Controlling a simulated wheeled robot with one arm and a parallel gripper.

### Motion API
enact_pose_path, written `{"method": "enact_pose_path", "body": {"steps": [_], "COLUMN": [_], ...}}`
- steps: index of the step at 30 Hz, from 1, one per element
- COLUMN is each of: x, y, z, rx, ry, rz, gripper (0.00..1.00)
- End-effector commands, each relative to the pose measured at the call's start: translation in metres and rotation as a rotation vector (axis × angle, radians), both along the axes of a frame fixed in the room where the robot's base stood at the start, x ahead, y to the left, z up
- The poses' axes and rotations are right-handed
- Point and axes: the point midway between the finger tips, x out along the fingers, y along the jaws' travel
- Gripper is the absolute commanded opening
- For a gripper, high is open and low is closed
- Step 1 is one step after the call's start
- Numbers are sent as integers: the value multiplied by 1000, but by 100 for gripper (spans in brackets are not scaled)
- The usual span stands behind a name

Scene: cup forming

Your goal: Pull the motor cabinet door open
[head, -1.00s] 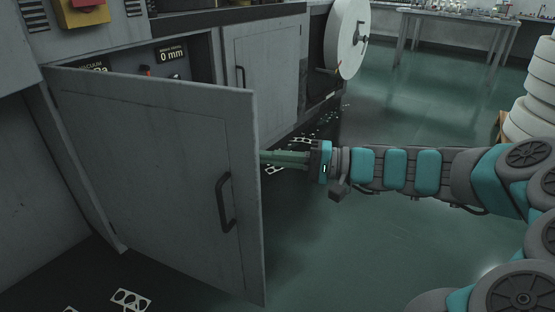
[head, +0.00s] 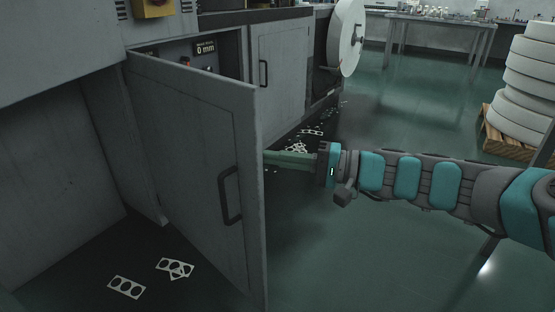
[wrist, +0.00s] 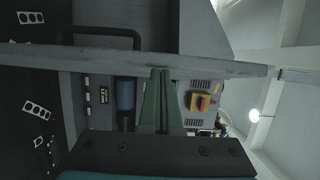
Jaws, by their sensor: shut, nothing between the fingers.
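The grey motor cabinet door (head: 190,150) stands swung out from the cabinet, with its dark handle (head: 230,195) on the face toward the head camera. My gripper (head: 265,158) is on the other, inner side of the door, with its green fingers at the free edge; part of the tips may be hidden by the door. In the wrist view the shut fingers (wrist: 161,72) reach to the door (wrist: 100,57), which crosses the picture as a band. The handle (wrist: 105,32) is beyond it, and nothing is held. Whether the tips touch the door is hard to tell.
The cabinet interior shows a blue cylinder (wrist: 125,93). A red and yellow switch (wrist: 202,102) is on the machine. Punched scrap pieces (head: 127,287) lie on the floor. A white reel (head: 346,38) and stacked white rolls (head: 525,95) stand further back. The floor right of my arm is clear.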

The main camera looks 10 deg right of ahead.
Motion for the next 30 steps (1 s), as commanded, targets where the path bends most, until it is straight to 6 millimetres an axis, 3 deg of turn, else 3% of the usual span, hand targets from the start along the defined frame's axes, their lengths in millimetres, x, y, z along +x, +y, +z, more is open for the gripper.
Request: {"method": "enact_pose_path", "body": {"steps": [20,30], "x": [1,21], "y": [0,-29], "z": [0,0], "rx": [0,-2], "ry": [0,0], "rz": [0,-2], "gripper": [0,0]}}
